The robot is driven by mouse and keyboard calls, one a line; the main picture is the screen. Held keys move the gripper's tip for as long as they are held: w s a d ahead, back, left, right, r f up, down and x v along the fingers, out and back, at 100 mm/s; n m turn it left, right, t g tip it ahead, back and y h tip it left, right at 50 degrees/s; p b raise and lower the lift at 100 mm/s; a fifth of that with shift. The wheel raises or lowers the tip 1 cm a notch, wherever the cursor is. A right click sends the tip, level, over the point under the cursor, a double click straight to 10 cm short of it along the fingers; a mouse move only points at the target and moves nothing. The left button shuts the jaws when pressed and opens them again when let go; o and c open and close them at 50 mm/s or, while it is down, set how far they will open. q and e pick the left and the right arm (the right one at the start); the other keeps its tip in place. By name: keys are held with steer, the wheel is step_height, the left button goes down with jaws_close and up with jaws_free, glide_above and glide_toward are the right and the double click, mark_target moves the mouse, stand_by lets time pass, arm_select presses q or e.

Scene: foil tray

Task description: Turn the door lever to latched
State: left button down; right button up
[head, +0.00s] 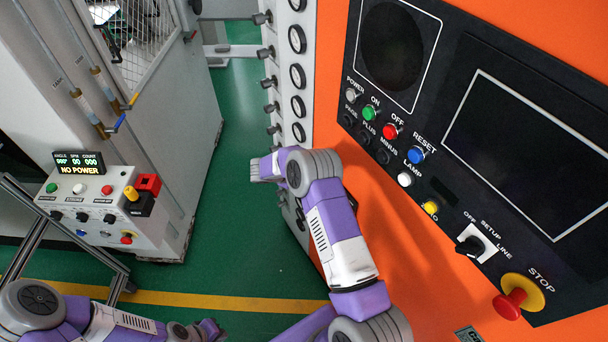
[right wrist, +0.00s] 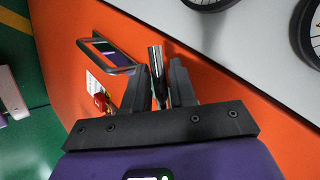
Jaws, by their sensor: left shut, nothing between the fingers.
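The door lever shows in the right wrist view as a short bright metal rod (right wrist: 156,72) against the orange front. My right gripper (right wrist: 161,82) has one dark finger on each side of it. The gaps are too narrow to tell whether the fingers touch it. In the head view my right arm reaches up beside the orange cabinet and hides the lever. My left gripper (head: 208,328) is low at the left in the head view, shut and empty, away from the cabinet.
The orange cabinet's panel carries buttons, a selector knob (head: 471,246) and a red stop button (head: 510,303). A white control box (head: 90,205) stands at the left. A bracket-like frame (right wrist: 112,55) and a red part (right wrist: 101,101) sit left of my right fingers. Green floor (head: 230,240) lies between.

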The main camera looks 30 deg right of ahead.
steer(key=shift+o, duration=1)
steer(key=v, duration=0.7)
steer(key=shift+a+r+b, duration=0.15)
steer(key=shift+a+b, duration=0.1)
steer(key=shift+b, duration=0.05)
